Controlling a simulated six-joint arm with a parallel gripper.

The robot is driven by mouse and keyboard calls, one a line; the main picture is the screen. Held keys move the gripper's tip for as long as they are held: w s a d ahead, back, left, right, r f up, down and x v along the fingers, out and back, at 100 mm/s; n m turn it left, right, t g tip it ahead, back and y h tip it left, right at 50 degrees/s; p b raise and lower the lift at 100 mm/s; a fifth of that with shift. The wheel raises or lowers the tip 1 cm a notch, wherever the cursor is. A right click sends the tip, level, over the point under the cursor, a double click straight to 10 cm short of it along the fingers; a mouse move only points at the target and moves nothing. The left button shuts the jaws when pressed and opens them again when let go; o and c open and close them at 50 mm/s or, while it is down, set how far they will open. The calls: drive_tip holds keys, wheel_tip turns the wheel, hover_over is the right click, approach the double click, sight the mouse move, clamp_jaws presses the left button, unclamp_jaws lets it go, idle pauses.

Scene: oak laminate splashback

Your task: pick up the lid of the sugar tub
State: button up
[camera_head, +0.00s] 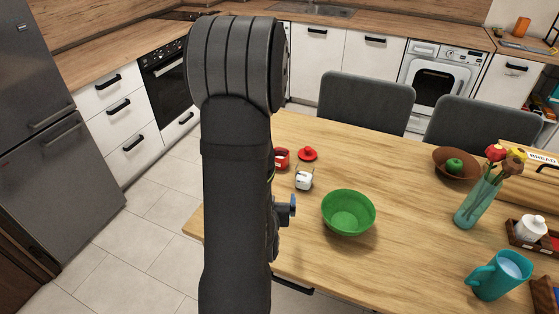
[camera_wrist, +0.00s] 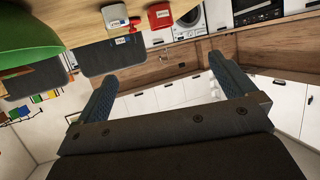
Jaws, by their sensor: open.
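A red tub (camera_head: 281,159) stands near the left end of the wooden table, partly hidden by my arm. A round red lid with a knob (camera_head: 307,153) lies on the table beside it. A small white tub (camera_head: 304,181) stands just in front of them. In the wrist view the red tub (camera_wrist: 160,15) and white tub (camera_wrist: 114,16) show upside down at the top edge, with labels too small to read. I cannot tell which is the sugar tub. My gripper (camera_wrist: 163,72) is open and empty; in the head view its blue finger (camera_head: 286,211) shows left of the green bowl.
A green bowl (camera_head: 348,213) stands right of my gripper. Grey chairs (camera_head: 366,102) line the far side.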

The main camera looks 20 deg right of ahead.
drive_tip(key=shift+s+a+r, duration=0.2)
drive_tip(key=shift+s+a, duration=0.05)
drive_tip(key=shift+s, duration=0.25)
